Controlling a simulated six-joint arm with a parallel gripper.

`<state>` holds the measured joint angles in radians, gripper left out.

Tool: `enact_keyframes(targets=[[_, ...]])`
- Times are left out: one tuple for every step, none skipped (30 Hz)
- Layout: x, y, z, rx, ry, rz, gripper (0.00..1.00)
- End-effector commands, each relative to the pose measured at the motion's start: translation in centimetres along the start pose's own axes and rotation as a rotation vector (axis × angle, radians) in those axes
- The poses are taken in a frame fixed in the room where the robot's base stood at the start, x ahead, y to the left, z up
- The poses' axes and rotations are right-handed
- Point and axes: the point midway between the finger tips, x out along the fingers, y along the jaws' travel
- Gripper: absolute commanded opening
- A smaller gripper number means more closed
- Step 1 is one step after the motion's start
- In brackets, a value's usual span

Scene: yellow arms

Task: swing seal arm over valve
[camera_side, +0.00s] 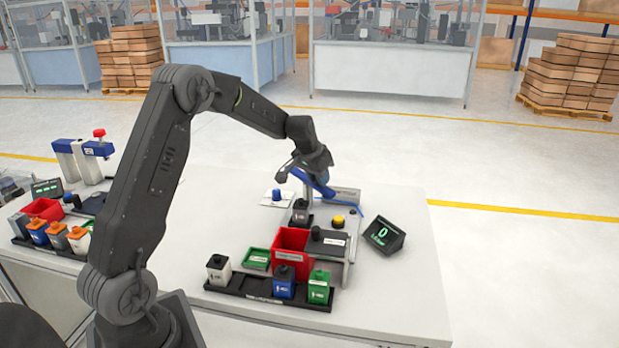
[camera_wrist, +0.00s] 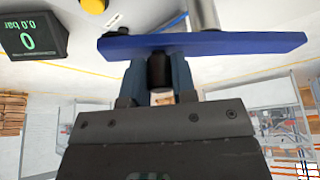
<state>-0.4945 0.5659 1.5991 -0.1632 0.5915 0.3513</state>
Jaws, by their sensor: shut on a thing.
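The seal arm is a blue bar (camera_side: 314,183) on a grey post (camera_side: 308,197) at the back of the station. In the wrist view the blue bar (camera_wrist: 235,43) spans the upper middle, with the post (camera_wrist: 204,14) meeting it right of centre. My gripper (camera_side: 308,169) is at the bar; in the wrist view my gripper (camera_wrist: 159,75) has its two fingers closed on both sides of the bar's black knob (camera_wrist: 159,70). A dark block with a label (camera_side: 300,213) stands below the bar; I cannot tell whether it is the valve.
A display (camera_side: 384,235) reads 0, and shows 0.0 bar in the wrist view. A yellow button (camera_side: 338,221), a red bin (camera_side: 292,252), a green tray (camera_side: 257,259) and a black rack (camera_side: 245,290) with containers stand nearby.

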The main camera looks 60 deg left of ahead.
Motion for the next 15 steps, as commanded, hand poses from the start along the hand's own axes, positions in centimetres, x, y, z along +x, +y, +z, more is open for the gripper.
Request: enact_keyframes(targets=[[0.1,-0.1,0.1,-0.001,-0.002,-0.001,0.17],[0.1,-0.1,0.1,-0.001,-0.002,-0.001,0.17],[0.1,-0.1,0.1,-0.001,-0.002,-0.001,0.17],[0.1,-0.1,0.1,-0.001,-0.002,-0.001,0.17],[0.1,-0.1,0.1,-0.001,-0.002,-0.001,0.17],[0.0,-0.2,0.2,-0.001,-0.002,-0.001,0.17],[0.0,-0.2,0.2,-0.001,-0.002,-0.001,0.17],[0.0,-0.3,0.3,-0.002,-0.002,-0.001,0.16],[-0.1,-0.3,0.5,-0.002,-0.003,-0.001,0.16],[-0.1,-0.4,0.6,-0.002,-0.003,-0.002,0.16],[-0.2,-0.5,0.7,-0.003,-0.003,-0.002,0.16],[-0.2,-0.6,0.9,-0.003,-0.003,-0.002,0.16],[-0.3,-0.7,1.0,-0.003,-0.003,-0.002,0.17],[-0.3,-0.7,1.1,-0.003,-0.003,-0.002,0.17],[-0.3,-0.8,1.2,-0.003,-0.003,-0.003,0.17]])
